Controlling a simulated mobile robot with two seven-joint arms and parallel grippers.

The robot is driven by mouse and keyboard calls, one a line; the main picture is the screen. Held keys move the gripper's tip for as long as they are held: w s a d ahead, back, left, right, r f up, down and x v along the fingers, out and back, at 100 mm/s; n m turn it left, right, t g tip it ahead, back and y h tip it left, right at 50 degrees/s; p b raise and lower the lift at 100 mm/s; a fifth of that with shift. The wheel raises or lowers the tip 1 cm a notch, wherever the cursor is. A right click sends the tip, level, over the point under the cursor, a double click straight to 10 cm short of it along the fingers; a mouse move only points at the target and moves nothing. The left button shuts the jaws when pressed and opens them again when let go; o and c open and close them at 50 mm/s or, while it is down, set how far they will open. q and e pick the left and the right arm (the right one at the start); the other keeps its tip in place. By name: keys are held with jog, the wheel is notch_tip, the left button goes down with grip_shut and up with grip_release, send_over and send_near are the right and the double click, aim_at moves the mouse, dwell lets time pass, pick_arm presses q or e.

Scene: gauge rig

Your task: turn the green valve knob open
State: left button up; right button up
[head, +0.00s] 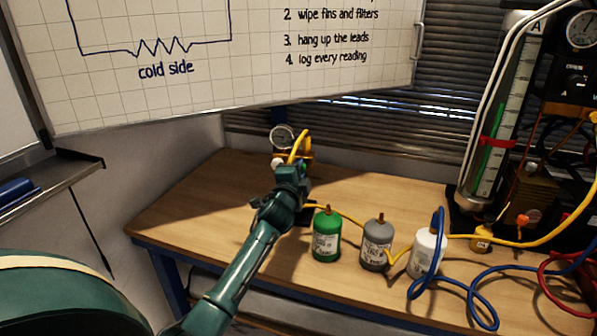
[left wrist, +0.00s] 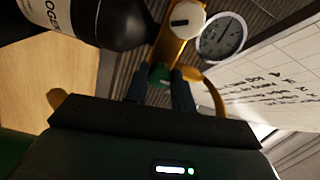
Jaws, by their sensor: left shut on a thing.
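The green valve knob (left wrist: 157,72) shows in the left wrist view, between the two dark fingers of my left gripper (left wrist: 161,84). The fingers are shut on it. The knob sits on a yellow-brass body, with a white knob (left wrist: 187,18) and a round dial gauge (left wrist: 222,38) beside it. In the head view my left gripper (head: 292,172) reaches the brass fitting (head: 305,155) at the back of the bench and hides the green knob. The gauge (head: 282,137) stands above it. My right gripper is in neither view.
A green bottle (head: 326,235), a grey bottle (head: 376,243) and a white bottle (head: 425,250) stand right of my left arm. Yellow, blue and red hoses cross the wooden bench (head: 190,215). A whiteboard (head: 200,85) hangs above. The bench's left part is clear.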

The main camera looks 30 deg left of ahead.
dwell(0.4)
pick_arm(q)
jog(key=o, duration=1)
jog(key=v, duration=1.3)
jog(key=shift+s+d, duration=0.1)
